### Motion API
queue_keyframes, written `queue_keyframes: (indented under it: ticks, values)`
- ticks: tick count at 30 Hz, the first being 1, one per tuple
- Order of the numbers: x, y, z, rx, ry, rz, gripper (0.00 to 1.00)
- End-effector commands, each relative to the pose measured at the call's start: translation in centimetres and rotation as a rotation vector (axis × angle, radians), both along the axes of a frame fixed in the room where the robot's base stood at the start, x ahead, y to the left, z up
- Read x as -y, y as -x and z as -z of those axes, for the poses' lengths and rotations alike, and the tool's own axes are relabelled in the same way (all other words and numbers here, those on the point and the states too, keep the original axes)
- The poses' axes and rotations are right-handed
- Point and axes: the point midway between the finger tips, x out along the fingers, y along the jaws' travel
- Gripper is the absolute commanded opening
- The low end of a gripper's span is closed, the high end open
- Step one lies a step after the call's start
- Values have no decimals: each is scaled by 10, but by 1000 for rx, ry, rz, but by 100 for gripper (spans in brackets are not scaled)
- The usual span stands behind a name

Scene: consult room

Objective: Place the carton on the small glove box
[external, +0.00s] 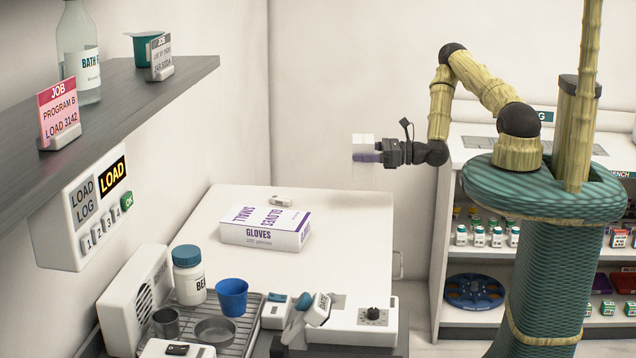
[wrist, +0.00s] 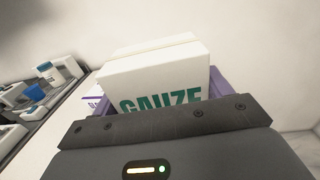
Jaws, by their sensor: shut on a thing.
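My gripper (external: 381,155) is in the air to the right of and above the small glove box, shut on a white carton (external: 362,143). In the wrist view the carton (wrist: 155,75) fills the middle and reads "GAUZE" in green, its lower edge hidden by my gripper. The small glove box (external: 265,227) lies flat on the white table, white and purple, marked "SMALL GLOVES". In the wrist view only a sliver of what looks like the glove box (wrist: 95,104) shows left of the carton.
A small white item (external: 281,200) lies behind the glove box on the white table (external: 350,222). A drying rack with a blue cup (external: 232,297), a white jar (external: 189,275) and metal cups stands at the front left. A dark shelf (external: 130,95) juts out at upper left.

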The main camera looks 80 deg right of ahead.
Motion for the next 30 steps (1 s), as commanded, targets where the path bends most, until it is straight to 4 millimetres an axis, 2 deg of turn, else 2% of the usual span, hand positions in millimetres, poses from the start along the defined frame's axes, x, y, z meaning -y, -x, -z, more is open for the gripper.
queue_keyframes:
  ticks: [5,8,12,18,24,27,30]
  values:
    - [-16,-40,-3,5,0,-5,51]
    - [-33,-74,-7,7,-2,-1,51]
    - [-63,-120,-17,6,-1,12,51]
    - [-117,-174,-34,5,-3,34,51]
    - [-176,-213,-53,4,-3,56,51]
    - [-200,-225,-60,3,-3,65,51]
    - [-214,-231,-65,2,-2,69,51]
